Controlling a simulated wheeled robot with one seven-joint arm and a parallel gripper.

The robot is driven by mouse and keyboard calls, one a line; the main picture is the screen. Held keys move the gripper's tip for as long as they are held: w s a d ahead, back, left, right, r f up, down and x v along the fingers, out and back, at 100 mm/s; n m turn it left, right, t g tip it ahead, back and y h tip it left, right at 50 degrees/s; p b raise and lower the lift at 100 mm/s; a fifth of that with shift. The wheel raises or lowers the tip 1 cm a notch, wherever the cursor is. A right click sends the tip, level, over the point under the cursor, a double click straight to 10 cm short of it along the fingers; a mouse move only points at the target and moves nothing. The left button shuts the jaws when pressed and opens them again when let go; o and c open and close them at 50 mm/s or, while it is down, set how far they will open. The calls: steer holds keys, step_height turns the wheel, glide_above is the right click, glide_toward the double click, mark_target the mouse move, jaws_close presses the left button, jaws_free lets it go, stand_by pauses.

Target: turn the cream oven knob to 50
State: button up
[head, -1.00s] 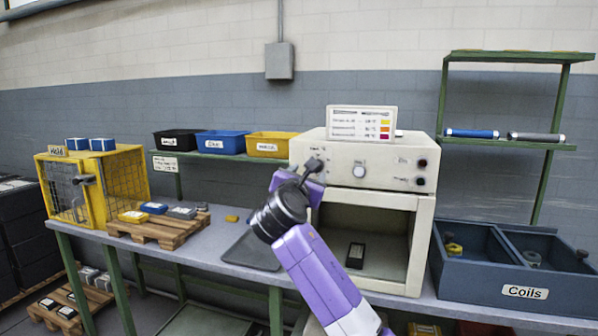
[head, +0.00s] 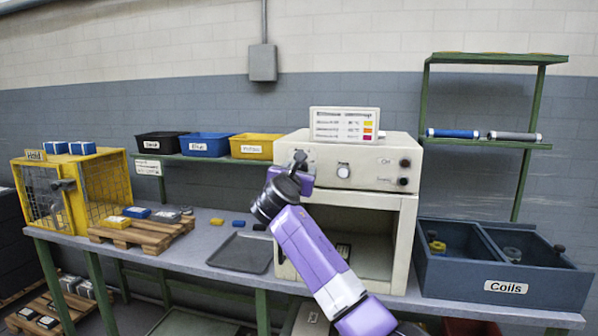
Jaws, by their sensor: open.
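The cream oven (head: 405,210) stands on the bench, its front chamber open. Its pale round knob (head: 343,170) sits near the middle of the upper front panel. The knob's marks are too small to read. My gripper (head: 300,160) is in front of the panel's left part, left of the knob and apart from it. It is open, with nothing visible in it. My purple arm covers the oven's lower left side and part of the chamber. A dark item (head: 343,251) in the chamber is partly hidden by the arm.
A chart sign (head: 344,124) stands on the oven. Two dark buttons (head: 404,163) are right of the knob. A blue Coils bin (head: 480,285) is at the right. A dark tray (head: 241,252), pallet (head: 140,235) and yellow cage (head: 105,185) are left. Space before the knob is clear.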

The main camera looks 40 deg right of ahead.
steer(key=shift+c, duration=0.4)
jaws_close()
